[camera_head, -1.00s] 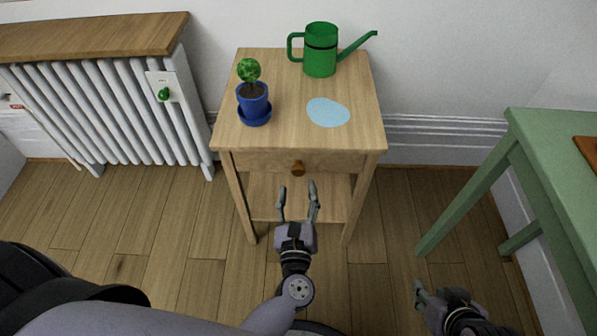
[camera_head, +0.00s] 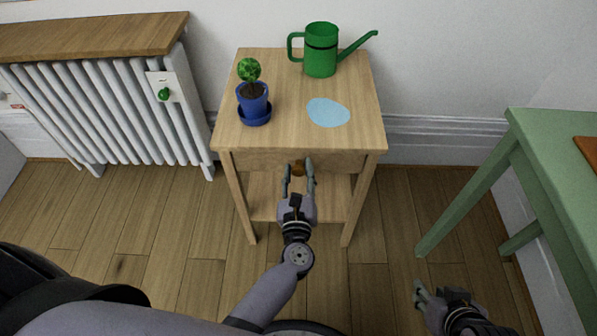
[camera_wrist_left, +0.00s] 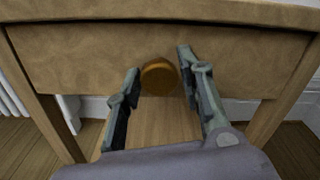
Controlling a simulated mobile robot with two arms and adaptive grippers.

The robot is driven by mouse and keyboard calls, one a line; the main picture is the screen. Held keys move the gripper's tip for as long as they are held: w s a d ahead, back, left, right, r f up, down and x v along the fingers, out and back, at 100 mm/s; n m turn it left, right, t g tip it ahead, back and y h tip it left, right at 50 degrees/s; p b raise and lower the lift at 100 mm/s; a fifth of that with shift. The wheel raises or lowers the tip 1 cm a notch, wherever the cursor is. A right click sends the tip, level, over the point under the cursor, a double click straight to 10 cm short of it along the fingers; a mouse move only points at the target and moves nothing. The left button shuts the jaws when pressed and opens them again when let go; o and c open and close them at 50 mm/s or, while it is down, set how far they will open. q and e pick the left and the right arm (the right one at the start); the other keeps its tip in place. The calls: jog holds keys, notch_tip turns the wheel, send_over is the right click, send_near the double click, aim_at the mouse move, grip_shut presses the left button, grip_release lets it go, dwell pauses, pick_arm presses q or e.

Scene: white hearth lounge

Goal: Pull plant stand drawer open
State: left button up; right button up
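The wooden plant stand (camera_head: 295,139) stands against the wall with its drawer (camera_head: 255,161) closed at the front. The round brown knob (camera_head: 299,168) is on the middle of the drawer front. My left gripper (camera_head: 299,171) is open at the knob, one finger on each side of it.
On the stand are a blue potted plant (camera_head: 253,98), a green watering can (camera_head: 320,52) and a pale blue patch (camera_head: 328,112). A green table (camera_head: 560,165) stands at the right and a white radiator (camera_head: 110,110) at the left. Floor between them is clear.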

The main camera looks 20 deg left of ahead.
pick_arm(q)
grip_shut()
dwell(0.4)
